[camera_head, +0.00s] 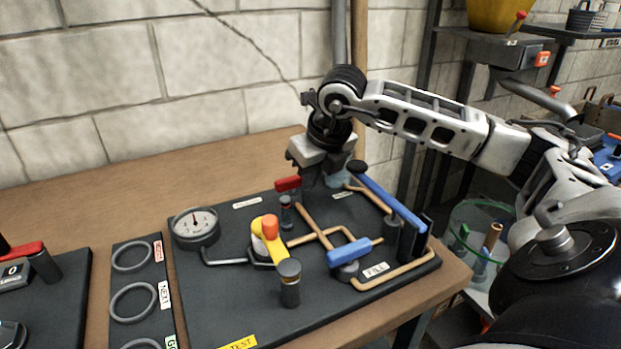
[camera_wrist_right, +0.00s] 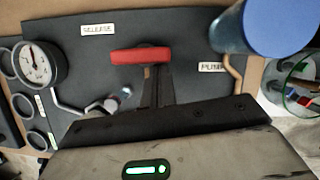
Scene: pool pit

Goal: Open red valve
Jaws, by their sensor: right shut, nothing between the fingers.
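The red valve handle (camera_head: 288,184) is a short bar on a dark post, at the back of the black panel (camera_head: 215,275), near the RELEASE label. In the wrist view the red handle (camera_wrist_right: 140,55) lies crosswise just beyond my fingertips. My right gripper (camera_head: 307,184) points down from above, right beside the red handle on its right. Its dark fingers (camera_wrist_right: 157,72) are together and empty. Whether they touch the handle I cannot tell. My left gripper is not in the head view.
A pressure gauge (camera_head: 195,226) stands left on the panel. A yellow valve with orange knob (camera_head: 269,236), a long blue lever (camera_head: 389,203) and a short blue lever (camera_head: 349,252) sit among copper pipes. A glass container (camera_head: 476,229) stands right. The wooden table is bare behind the panel.

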